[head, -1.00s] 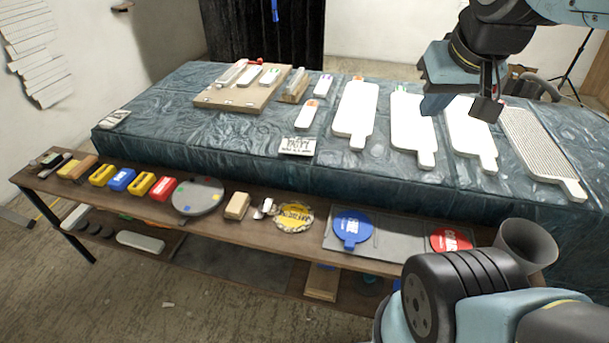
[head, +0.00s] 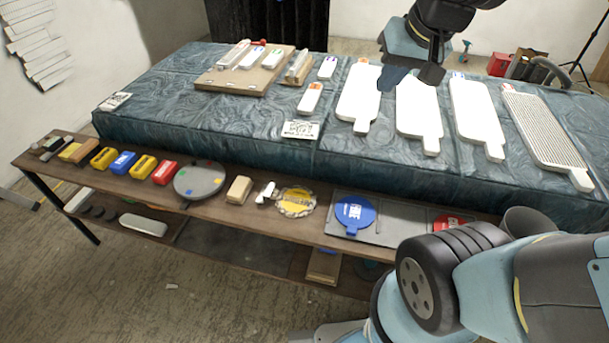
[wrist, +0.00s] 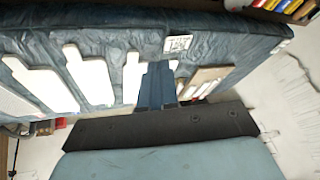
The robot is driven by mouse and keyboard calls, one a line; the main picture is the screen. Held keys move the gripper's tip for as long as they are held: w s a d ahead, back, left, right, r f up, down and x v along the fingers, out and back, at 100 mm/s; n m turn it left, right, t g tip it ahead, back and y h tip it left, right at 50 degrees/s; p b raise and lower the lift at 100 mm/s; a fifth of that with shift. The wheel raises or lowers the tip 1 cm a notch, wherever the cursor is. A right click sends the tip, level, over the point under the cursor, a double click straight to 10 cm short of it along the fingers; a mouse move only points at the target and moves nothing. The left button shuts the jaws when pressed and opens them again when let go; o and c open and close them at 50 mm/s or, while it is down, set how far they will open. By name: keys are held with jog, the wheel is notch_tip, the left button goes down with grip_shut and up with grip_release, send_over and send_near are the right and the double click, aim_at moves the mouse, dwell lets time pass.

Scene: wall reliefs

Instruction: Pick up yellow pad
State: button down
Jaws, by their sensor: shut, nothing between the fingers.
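A round yellow-and-white pad (head: 296,201) lies flat on the wooden shelf in front of the blue-draped table. Two yellow blocks, a left one (head: 104,158) and a right one (head: 144,166), sit further left on that shelf beside a blue block (head: 123,162) and a red block (head: 165,173). I cannot tell which yellow item is the pad meant. My gripper (head: 411,76) is above the far part of the table, well away from all of them. It is shut and empty; its blue fingers (wrist: 157,85) show in the wrist view.
White paddle boards, one of them here (head: 420,108), lie on the draped table (head: 215,125) below my gripper. A blue round pad (head: 354,213) and a partly hidden red one (head: 450,222) lie on a grey plate.

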jog(key=w+a+f+g+y, duration=0.1)
jog(key=w+a+f, duration=0.5)
jog(key=w, duration=0.1)
jog(key=m+h, duration=0.4)
send_over(305, 184)
jog(key=s+a, duration=0.1)
jog(key=s, duration=0.3)
notch_tip(305, 184, down, 31)
jog(key=shift+x, duration=4.3)
jog(key=shift+s, duration=0.1)
